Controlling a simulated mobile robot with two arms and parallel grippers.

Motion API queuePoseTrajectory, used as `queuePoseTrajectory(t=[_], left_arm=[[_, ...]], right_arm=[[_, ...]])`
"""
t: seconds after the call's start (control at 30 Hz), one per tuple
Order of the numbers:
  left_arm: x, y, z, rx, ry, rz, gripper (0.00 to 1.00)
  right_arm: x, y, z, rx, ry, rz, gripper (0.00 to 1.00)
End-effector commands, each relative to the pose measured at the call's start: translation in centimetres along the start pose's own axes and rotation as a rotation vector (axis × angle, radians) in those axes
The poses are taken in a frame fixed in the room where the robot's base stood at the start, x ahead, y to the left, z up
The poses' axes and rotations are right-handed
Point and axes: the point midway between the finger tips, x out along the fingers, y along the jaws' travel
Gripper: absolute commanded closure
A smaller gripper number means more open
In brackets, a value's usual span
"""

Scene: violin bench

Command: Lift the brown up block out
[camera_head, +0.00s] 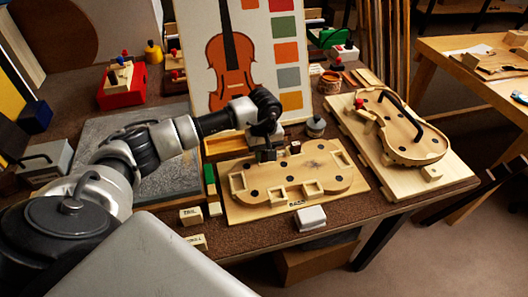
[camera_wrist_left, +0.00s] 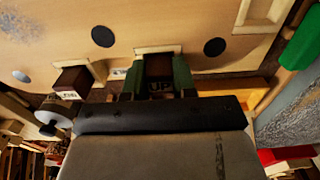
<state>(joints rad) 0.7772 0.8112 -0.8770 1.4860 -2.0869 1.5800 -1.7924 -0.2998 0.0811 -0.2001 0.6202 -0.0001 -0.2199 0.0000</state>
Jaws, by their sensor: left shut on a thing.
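My left gripper (camera_head: 265,154) is at the far edge of the violin-shaped wooden form (camera_head: 300,172), which lies on a flat board. In the left wrist view its green-padded fingers (camera_wrist_left: 157,75) are shut on the brown block marked UP (camera_wrist_left: 159,66). The block sits at a light-framed notch (camera_wrist_left: 158,49) in the form's edge; whether it is clear of the notch I cannot tell. In the head view the gripper hides the block. Another brown block (camera_wrist_left: 72,82) with a label sits in a notch beside it. My right gripper is not in view.
Light labelled blocks (camera_head: 191,215) lie left of the board, and a white block (camera_head: 311,217) lies in front. A violin body (camera_head: 405,135) on a board stands to the right. A violin poster (camera_head: 235,50) stands behind. A grey slab (camera_head: 165,175) lies under my left arm.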

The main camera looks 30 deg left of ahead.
Motion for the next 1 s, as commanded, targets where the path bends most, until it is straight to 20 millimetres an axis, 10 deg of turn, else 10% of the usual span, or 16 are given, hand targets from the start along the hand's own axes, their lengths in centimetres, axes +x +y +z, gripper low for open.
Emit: queuePoseTrajectory(t=[1.0], left_arm=[[-1.1,0.0,0.0,0.000,0.000,0.000,0.93]], right_arm=[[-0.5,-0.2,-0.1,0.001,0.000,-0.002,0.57]])
